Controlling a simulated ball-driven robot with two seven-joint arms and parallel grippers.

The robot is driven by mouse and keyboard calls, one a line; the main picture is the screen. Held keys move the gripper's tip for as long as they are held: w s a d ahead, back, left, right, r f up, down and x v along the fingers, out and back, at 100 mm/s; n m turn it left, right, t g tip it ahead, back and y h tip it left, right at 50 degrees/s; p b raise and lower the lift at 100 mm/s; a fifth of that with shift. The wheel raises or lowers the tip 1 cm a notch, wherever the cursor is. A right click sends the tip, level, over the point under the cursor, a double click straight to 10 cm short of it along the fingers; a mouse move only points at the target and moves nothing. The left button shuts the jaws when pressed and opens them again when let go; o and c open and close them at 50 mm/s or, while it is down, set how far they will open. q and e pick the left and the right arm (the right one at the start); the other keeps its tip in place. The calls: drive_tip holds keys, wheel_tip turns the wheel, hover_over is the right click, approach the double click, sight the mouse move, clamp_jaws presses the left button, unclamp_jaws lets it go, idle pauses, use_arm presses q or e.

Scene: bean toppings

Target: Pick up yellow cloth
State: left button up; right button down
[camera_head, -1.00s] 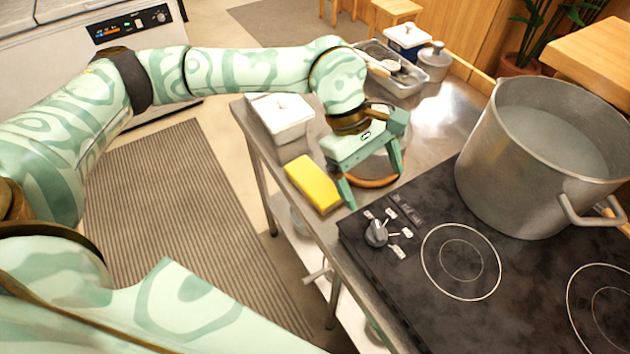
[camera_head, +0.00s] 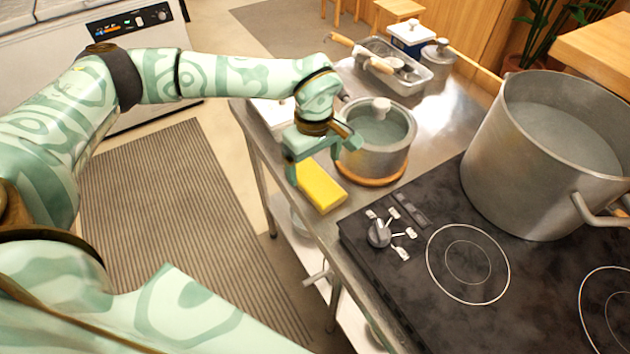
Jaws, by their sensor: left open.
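The yellow cloth (camera_head: 322,190) is a folded, thick block lying on the steel counter, near its left edge and in front of the lidded pot. My left gripper (camera_head: 318,172) is open, directly over the far end of the cloth. Its near finger hangs at the cloth's left side and the other finger is to the right, by the pot. The gripper hides the far end of the cloth, and I cannot tell whether the fingers touch it. My right gripper is not in view.
A lidded pot (camera_head: 380,150) on a wooden trivet (camera_head: 377,180) stands close to the right of the gripper. A black cooktop (camera_head: 400,290) with a large pot (camera_head: 490,165) is to the right. A white container (camera_head: 262,112) sits behind my arm. A metal tray (camera_head: 425,82) is farther back.

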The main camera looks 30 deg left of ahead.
sight(315, 177)
use_arm(q)
drive_tip(key=f+b, duration=0.1)
drive_tip(key=f, duration=0.4)
drive_tip(key=shift+w, duration=0.2)
drive_tip(key=c, duration=1.2)
drive_tip(key=shift+r, duration=0.1)
